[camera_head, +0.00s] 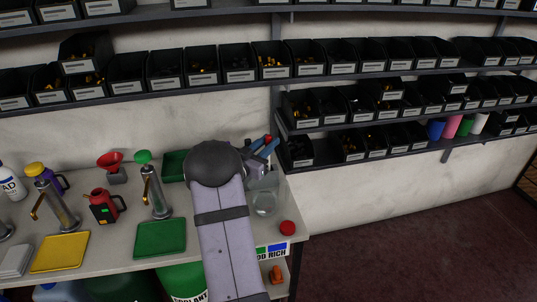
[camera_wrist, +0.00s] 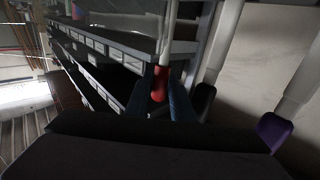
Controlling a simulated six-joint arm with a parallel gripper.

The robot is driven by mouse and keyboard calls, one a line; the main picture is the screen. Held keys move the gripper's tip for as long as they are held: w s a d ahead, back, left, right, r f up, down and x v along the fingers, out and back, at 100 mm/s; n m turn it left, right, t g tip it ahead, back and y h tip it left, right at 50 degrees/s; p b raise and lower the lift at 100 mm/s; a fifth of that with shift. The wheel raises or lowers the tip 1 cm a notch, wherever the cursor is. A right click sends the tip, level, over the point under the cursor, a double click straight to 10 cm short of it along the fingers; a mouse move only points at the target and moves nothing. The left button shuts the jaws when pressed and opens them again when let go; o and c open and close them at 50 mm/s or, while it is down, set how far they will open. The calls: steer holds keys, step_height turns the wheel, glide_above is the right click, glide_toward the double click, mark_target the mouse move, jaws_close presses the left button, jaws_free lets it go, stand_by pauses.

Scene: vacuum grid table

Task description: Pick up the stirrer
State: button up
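My gripper (camera_wrist: 160,82) has two blue fingers reaching up from the dark wrist housing in the wrist view. Between the fingertips is the stirrer, with a red end (camera_wrist: 158,88) and a pale rod that runs up out of the top of the picture. The fingers lie close on both sides of the red end and appear shut on it. In the head view my gripper (camera_head: 265,144) is over the bench's back right corner, its blue fingertips showing beyond the wrist with a small red spot between them. Most of the stirrer is hidden there.
A clear glass beaker (camera_head: 264,204) stands beside my arm, with a red round object (camera_head: 288,228) in front of it. Dispensers, a green tray (camera_head: 160,238) and a yellow tray (camera_head: 60,252) are to the left. Shelves of black bins (camera_head: 298,150) are close behind the gripper.

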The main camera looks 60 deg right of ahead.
steer(key=shift+d, duration=0.35)
steer(key=shift+c, duration=0.4)
jaws_close()
steer(key=shift+r, duration=0.2)
